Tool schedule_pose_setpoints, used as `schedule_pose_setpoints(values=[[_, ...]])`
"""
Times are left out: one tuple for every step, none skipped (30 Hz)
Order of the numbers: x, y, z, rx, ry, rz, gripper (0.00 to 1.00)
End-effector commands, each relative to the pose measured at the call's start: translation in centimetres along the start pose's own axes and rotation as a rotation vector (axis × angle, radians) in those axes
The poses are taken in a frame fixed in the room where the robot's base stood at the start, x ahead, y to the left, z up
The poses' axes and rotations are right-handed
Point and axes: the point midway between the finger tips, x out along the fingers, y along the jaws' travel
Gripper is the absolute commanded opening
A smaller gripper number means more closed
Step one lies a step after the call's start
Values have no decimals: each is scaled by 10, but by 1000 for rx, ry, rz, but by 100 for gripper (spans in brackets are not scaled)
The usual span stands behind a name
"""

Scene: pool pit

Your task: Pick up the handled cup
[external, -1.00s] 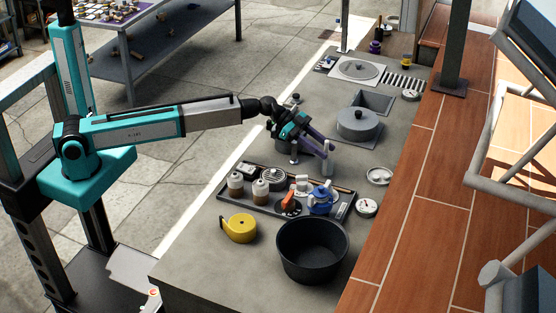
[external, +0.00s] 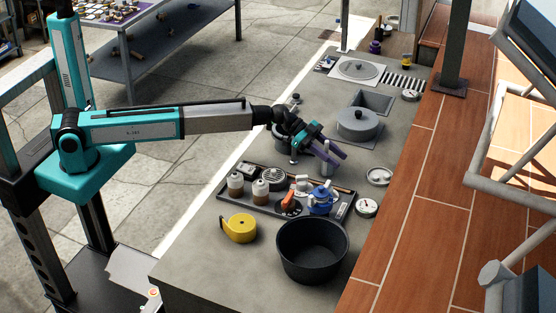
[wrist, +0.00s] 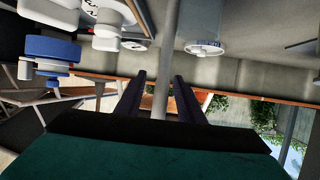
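A slim light-grey cylinder (external: 327,170) stands upright on the counter, just above the black tray in the external view; it seems to be the handled cup, but I cannot make out a handle. A pale grey cylinder, likely the same, shows at the top of the wrist view (wrist: 204,28).
A lidded grey pot (external: 358,125) stands to the upper right. A black tub (external: 312,250) and a yellow tape-measure-like object (external: 239,229) stand nearer.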

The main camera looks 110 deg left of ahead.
Motion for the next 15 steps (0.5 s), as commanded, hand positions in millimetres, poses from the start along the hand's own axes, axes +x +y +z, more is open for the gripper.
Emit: schedule_pose_setpoints(values=[[0, 0, 0, 0, 0, 0, 35], [0, 0, 0, 0, 0, 0, 35], [0, 0, 0, 0, 0, 0, 35], [0, 0, 0, 0, 0, 0, 35], [0, 0, 0, 0, 0, 0, 35], [0, 0, 0, 0, 0, 0, 35], [0, 0, 0, 0, 0, 0, 35], [0, 0, 0, 0, 0, 0, 35], [0, 0, 0, 0, 0, 0, 35], [0, 0, 0, 0, 0, 0, 35], [0, 0, 0, 0, 0, 0, 35], [0, 0, 0, 0, 0, 0, 31], [0, 0, 0, 0, 0, 0, 26], [0, 0, 0, 0, 0, 0, 21], [0, 0, 0, 0, 0, 0, 15]])
